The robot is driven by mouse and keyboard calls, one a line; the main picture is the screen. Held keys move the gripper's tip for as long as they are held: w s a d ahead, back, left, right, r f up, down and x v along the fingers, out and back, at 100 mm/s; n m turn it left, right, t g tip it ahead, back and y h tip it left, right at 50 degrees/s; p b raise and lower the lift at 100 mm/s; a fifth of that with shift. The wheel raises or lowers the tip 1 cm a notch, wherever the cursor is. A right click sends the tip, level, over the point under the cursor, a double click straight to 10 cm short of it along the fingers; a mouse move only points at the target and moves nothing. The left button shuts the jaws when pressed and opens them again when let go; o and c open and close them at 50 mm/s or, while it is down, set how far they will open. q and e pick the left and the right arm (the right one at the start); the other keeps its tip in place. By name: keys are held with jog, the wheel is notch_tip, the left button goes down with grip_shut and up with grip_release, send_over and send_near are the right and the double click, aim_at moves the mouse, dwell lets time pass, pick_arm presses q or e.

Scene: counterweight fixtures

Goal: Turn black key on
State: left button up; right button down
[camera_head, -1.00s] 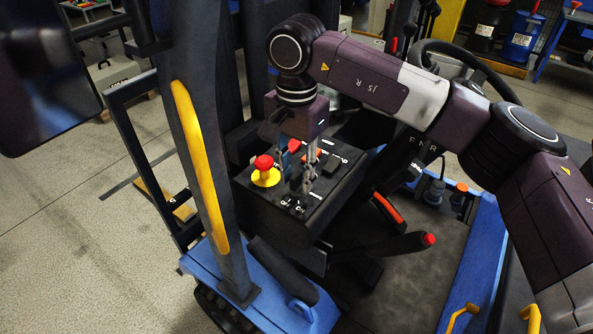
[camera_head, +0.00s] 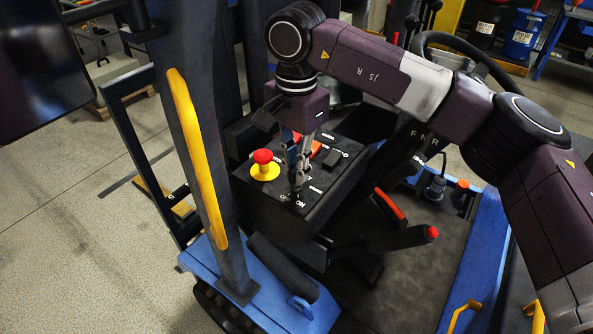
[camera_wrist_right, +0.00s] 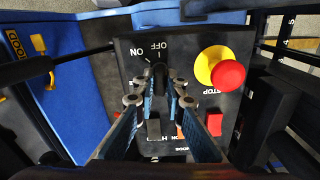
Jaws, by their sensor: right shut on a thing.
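The black key (camera_wrist_right: 159,70) stands on the black control panel (camera_wrist_right: 205,48), beside the white ON and OFF labels in the right wrist view. My right gripper (camera_wrist_right: 161,84) reaches down to it, with one fingertip on each side, and is shut on it. In the head view my right gripper (camera_head: 297,187) points down at the panel's near edge, and its fingertips mostly hide the key. Which label the key points to cannot be told. My left gripper is not in view.
A red emergency stop button on a yellow base (camera_head: 264,166) is close to the left of my right gripper. A red switch (camera_wrist_right: 215,123) and a black rocker (camera_head: 335,159) are on the same panel. A red-tipped lever (camera_head: 431,233) sticks out to the right.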

jog(key=m+b, duration=0.3)
jog(key=m, duration=0.1)
jog(key=shift+r+m+b, duration=0.1)
jog(key=shift+m+b, duration=0.7)
jog(key=shift+m, duration=0.8)
jog(key=c, duration=2)
grip_release()
notch_tip(320, 180, up, 12)
